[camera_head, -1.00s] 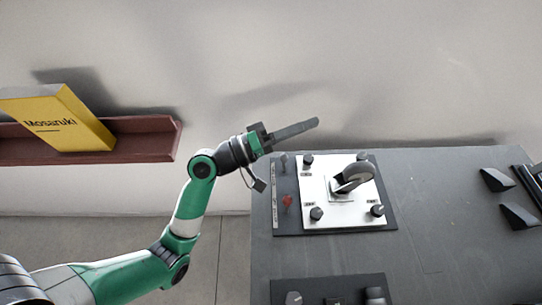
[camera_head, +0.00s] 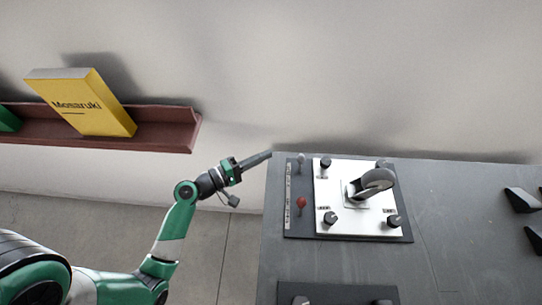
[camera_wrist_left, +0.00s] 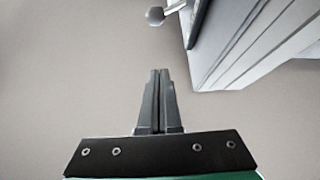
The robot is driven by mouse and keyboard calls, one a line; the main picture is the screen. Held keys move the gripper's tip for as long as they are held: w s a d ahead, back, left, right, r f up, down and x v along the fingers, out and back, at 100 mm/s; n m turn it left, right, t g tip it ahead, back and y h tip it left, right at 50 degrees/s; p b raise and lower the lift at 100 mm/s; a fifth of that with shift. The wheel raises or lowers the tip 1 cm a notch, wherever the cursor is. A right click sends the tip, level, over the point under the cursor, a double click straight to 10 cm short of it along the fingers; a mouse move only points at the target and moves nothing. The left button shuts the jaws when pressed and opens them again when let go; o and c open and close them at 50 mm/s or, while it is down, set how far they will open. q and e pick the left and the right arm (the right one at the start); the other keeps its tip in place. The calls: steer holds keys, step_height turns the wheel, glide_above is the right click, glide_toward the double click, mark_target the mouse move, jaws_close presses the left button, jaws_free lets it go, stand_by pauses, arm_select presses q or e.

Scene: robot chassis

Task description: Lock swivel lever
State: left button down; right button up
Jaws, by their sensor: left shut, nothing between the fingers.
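A dark panel (camera_head: 299,229) with a white plate (camera_head: 335,193) lies on the grey bench. The plate carries a caster wheel (camera_head: 376,180) and several dark knobs. Two small levers stand on the panel's left strip: a red-headed one (camera_head: 301,203) and a grey-headed one (camera_head: 301,158). I cannot tell which is the swivel lever. My left gripper (camera_head: 269,154) is shut and empty at the bench's back left corner, left of the grey lever and apart from it. The left wrist view shows the closed fingers (camera_wrist_left: 157,74) and a ball-headed lever (camera_wrist_left: 155,16) beyond them.
The grey bench (camera_head: 450,215) has clear surface right of the panel, with dark wedge blocks (camera_head: 522,200) at its right edge. Another panel (camera_head: 300,290) sits at the front. A wall shelf (camera_head: 165,137) with a yellow box (camera_head: 85,102) is at left.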

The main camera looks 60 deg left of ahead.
mark_target(301, 162)
arm_select(q)
steer(key=w, duration=0.2)
steer(key=w+b, duration=0.1)
steer(key=w, duration=0.4)
steer(key=shift+w+d+f+b, duration=0.15)
steer(key=shift+w+f+b, duration=0.1)
steer(key=shift+b, duration=0.05)
steer(key=shift+w+d, duration=0.25)
steer(key=shift+w, duration=0.25)
steer(key=shift+s+d+r, duration=0.1)
steer(key=shift+s+d, duration=0.2)
steer(key=shift+d, duration=0.3)
steer(key=shift+s+d+r, duration=0.1)
steer(key=shift+s+d, duration=0.2)
steer(key=shift+d, duration=0.3)
steer(key=shift+s+d, duration=0.2)
steer(key=shift+d, duration=0.25)
steer(key=shift+a, duration=0.1)
